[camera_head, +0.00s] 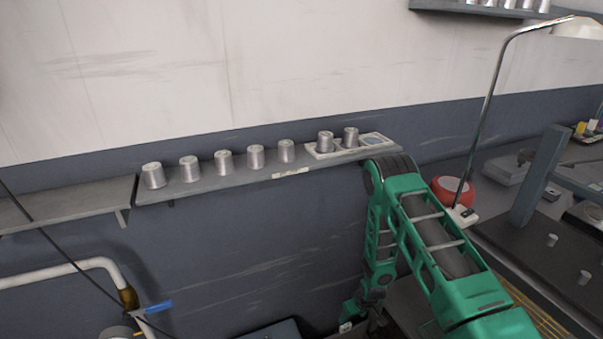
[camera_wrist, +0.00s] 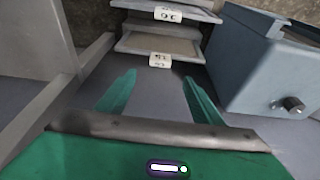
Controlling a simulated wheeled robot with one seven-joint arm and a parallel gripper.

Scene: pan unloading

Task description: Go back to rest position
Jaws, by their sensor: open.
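My gripper (camera_wrist: 160,95) shows in the wrist view with its two green fingers spread apart and nothing between them. It faces a grey surface with labelled trays beyond it. In the head view my green arm rises at the right of centre, bends below the wall shelf and reaches down; the gripper's fingertips cannot be made out there.
A wall shelf (camera_head: 230,180) holds several metal cups (camera_head: 222,160) and a white tray (camera_head: 325,152) with two more. A lamp (camera_head: 490,100) and a red round object (camera_head: 452,191) stand at the right. A blue-grey box (camera_wrist: 262,65) is right of my gripper, stacked trays (camera_wrist: 160,42) ahead.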

